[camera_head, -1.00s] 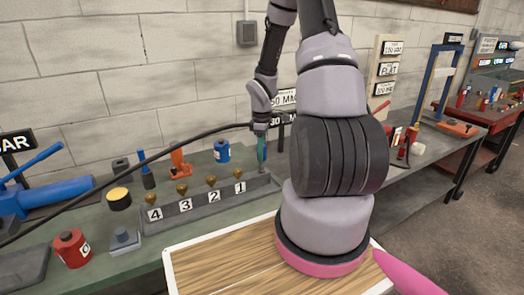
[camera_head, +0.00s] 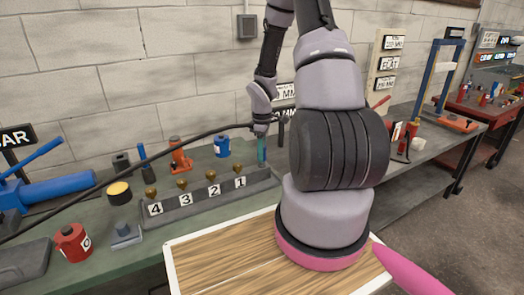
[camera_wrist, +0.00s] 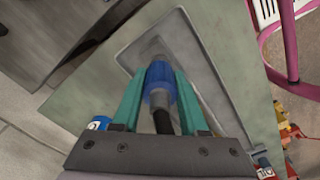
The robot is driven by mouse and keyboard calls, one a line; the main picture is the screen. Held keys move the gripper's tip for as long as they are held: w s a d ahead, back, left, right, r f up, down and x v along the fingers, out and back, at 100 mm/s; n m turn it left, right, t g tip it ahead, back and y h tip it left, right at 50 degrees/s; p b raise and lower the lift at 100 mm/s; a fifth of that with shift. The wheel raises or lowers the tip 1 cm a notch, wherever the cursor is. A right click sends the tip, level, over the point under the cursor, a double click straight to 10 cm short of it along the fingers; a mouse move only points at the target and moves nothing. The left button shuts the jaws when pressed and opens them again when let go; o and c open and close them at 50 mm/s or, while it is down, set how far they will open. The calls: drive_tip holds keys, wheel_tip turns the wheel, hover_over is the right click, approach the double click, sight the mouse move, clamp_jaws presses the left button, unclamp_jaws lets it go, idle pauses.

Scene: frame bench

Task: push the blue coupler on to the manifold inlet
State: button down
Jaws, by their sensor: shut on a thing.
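My gripper (camera_head: 262,152) has teal fingers and points down at the right end of the grey manifold (camera_head: 205,203), just beyond the port labelled 1. In the wrist view the fingers (camera_wrist: 160,82) are closed on the sides of the blue coupler (camera_wrist: 160,92). A black hose (camera_wrist: 163,121) runs from the coupler back toward the palm. A grey metal fitting (camera_wrist: 155,52) shows just past the coupler's far end, in line with it. I cannot tell whether it is the inlet or how far the coupler covers it. The fingers hide the coupler in the head view.
Brass knobs (camera_head: 213,175) stand along the manifold. A blue can (camera_head: 222,146) and an orange jack (camera_head: 180,155) stand behind it. A red can (camera_head: 72,242) stands at front left. A wooden board (camera_head: 230,262) lies in front.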

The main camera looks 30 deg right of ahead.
drive_tip(key=shift+f, duration=0.45)
drive_tip(key=shift+c, duration=1.8)
unclamp_jaws()
drive_tip(key=shift+r, duration=0.1)
wheel_tip(320, 180, up, 11)
drive_tip(key=shift+f, duration=0.15)
